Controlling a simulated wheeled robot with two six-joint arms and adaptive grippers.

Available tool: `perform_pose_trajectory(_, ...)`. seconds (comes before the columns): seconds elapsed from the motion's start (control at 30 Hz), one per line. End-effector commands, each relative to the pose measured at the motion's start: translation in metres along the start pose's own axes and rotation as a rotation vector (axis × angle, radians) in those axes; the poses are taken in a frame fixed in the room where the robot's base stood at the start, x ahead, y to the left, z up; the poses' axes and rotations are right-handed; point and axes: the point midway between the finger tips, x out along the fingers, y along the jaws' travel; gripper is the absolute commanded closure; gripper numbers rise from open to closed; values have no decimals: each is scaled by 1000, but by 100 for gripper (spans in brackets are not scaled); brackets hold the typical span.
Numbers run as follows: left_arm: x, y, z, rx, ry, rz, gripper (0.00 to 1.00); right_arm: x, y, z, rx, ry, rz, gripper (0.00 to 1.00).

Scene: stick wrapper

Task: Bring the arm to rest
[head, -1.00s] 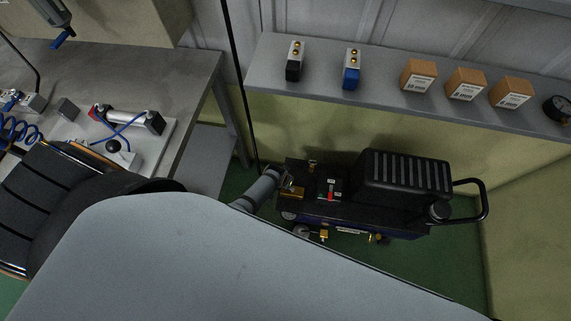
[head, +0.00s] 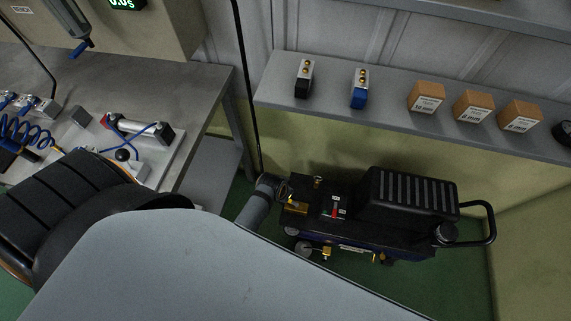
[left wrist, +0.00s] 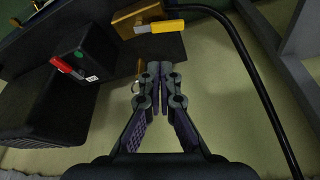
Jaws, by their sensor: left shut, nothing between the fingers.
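My left gripper (left wrist: 160,75) is shut with nothing between its fingertips. It shows in the left wrist view, with the black machine behind it. The machine (head: 410,200) stands on the green floor in the head view. It has a ribbed black cover, a loop handle at its right and brass fittings. In the left wrist view its red switch (left wrist: 67,67) is at upper left and a yellow lever (left wrist: 160,27) is at the top. A grey arm link of mine (head: 255,207) is beside the machine's left end in the head view. My left fingers cannot be made out there, and my right gripper is in neither view.
A shelf (head: 390,115) above the machine carries two small valve blocks, several brown boxes (head: 427,97) and a gauge. A grey workbench (head: 205,90) at left holds a cylinder fixture and blue hoses. Black hose (left wrist: 245,60) runs beside my gripper.

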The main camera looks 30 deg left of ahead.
Motion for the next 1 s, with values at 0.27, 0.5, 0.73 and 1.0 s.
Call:
perform_pose_trajectory(0.27, 0, 0, 0, 0, 0, 0, 100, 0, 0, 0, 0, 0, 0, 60)
perform_pose_trajectory(0.5, 2, 0, 1, 0, -2, 0, 100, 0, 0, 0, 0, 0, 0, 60)
perform_pose_trajectory(0.73, 60, -13, 100, -6, -95, -14, 100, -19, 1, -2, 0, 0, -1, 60)
perform_pose_trajectory(1.0, 85, -63, 283, -66, -214, -74, 100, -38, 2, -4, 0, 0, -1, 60)
